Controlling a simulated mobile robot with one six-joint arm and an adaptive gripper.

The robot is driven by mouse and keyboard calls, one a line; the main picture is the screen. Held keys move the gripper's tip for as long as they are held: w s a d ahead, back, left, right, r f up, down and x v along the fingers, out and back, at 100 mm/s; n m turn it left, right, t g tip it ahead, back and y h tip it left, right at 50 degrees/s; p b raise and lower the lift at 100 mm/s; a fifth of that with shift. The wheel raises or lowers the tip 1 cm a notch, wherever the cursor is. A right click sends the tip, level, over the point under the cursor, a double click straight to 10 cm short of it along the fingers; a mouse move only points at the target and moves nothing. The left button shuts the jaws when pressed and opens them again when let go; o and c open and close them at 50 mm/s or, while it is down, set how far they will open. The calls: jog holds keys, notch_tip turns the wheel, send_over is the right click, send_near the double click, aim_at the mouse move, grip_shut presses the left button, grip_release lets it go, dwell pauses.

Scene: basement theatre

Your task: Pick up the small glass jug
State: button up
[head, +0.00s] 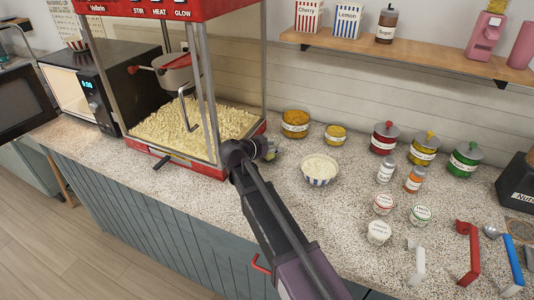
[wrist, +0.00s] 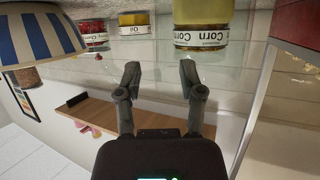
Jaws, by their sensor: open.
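My gripper (head: 266,150) is low over the counter, between the popcorn machine and the striped bowl. In the wrist view its two fingers (wrist: 160,70) are apart, so it is open. A faint see-through patch (wrist: 158,62) shows between and around the fingertips; it may be the small glass jug, but its outline and handle are not clear. In the head view a small glassy, yellowish bit (head: 271,154) shows at the gripper's tip, mostly hidden by it. I cannot tell whether the fingers touch it.
The popcorn machine (head: 174,153) stands close on the left, the striped bowl (head: 319,180) close on the right. The corn jar (head: 295,131) and oil jar (head: 336,141) stand behind. Several lidded jars, shakers and scoops fill the right of the counter. A shelf (head: 420,52) hangs above.

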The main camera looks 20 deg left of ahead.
grip_shut()
jog(key=shift+r, duration=0.15)
jog(key=shift+d+r+p, duration=0.2)
jog(key=shift+r+p, duration=0.4)
jog(key=shift+p, duration=0.15)
notch_tip(320, 180, up, 10)
jog(key=f+p, duration=0.1)
jog(key=p, duration=0.9)
jog(key=s+d+r, duration=0.1)
jog(key=d, duration=1.8)
jog(key=shift+s+d, duration=0.25)
jog(key=shift+d, duration=0.05)
